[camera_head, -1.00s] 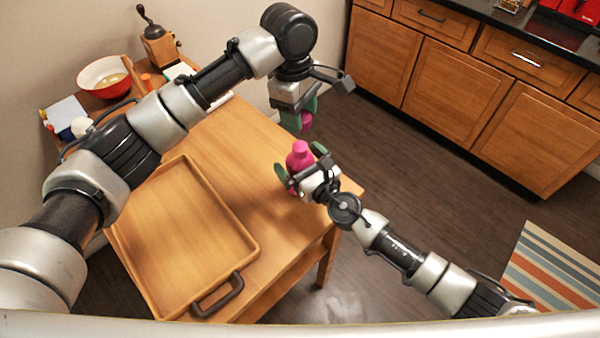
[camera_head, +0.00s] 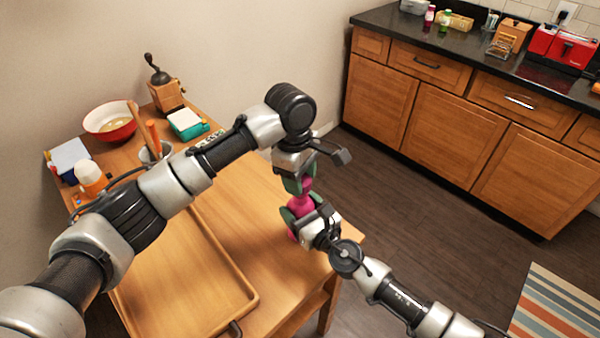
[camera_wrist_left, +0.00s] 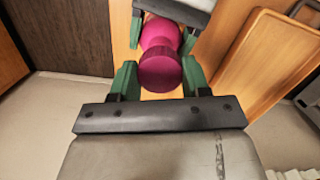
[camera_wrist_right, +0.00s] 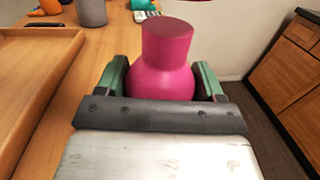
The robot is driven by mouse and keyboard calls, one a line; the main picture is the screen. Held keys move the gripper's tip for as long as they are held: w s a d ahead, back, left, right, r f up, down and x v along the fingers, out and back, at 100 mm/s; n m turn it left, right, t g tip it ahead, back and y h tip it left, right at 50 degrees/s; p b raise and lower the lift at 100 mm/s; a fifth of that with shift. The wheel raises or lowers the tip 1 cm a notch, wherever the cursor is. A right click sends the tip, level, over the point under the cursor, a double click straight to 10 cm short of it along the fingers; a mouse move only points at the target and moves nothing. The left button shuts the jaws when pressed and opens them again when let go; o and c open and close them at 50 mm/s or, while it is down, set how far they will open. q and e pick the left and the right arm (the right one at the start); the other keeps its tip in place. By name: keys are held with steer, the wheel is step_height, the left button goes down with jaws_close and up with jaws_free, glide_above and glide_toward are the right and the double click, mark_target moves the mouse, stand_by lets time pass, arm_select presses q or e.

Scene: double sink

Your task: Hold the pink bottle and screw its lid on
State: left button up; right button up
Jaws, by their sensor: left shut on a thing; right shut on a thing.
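The pink bottle (camera_head: 301,204) is upright near the table's right corner. My right gripper (camera_head: 304,214) is shut around its body; the right wrist view shows the rounded body and neck (camera_wrist_right: 166,60) between the green fingers. My left gripper (camera_head: 300,184) is above it, shut on the magenta lid (camera_head: 307,184). In the left wrist view, the lid (camera_wrist_left: 160,70) sits between the fingers with the bottle beyond it. In the right wrist view, the neck's top is uncovered and a sliver of the lid (camera_wrist_right: 165,1) shows above, apart from it.
A wooden tray (camera_head: 245,295) lies on the wooden table (camera_head: 245,195). A red bowl (camera_head: 110,121), a coffee grinder (camera_head: 165,92), a utensil holder and other items stand at the table's back left. Open floor separates the table from the kitchen cabinets (camera_head: 430,105).

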arm_select(q)
steer(key=shift+f, duration=0.3)
steer(key=shift+f, duration=0.75)
steer(key=shift+f, duration=0.6)
stand_by(0.4)
